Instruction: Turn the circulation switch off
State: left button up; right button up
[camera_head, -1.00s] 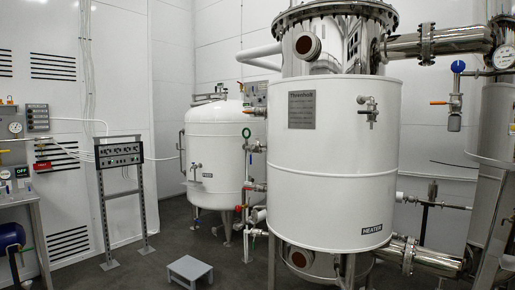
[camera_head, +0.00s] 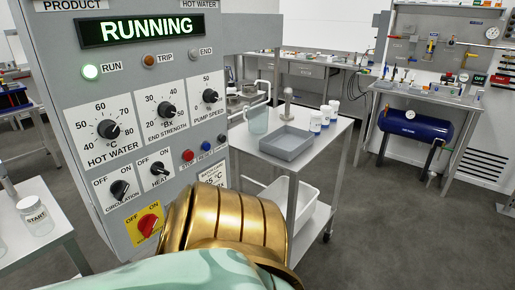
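The circulation switch (camera_head: 120,189) is a black rotary knob low on the left of a grey control panel (camera_head: 180,75). OFF and ON are printed above it; its pointer is too small to read surely. The heat switch (camera_head: 159,168), a similar black knob, is to its right. A red knob on a yellow plate (camera_head: 148,222) sits below them. A gold and mint arm section of mine covers the panel's lower right part. Neither gripper shows.
A steel trolley (camera_head: 275,150) with a grey tray (camera_head: 286,142), a jug and white bottles stands right of the panel. A side table (camera_head: 35,222) with a START jar (camera_head: 36,217) is at left. Open floor lies at right, before a blue tank (camera_head: 415,125).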

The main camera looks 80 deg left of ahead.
aim_at(118, 188)
jog(key=u, duration=3.35)
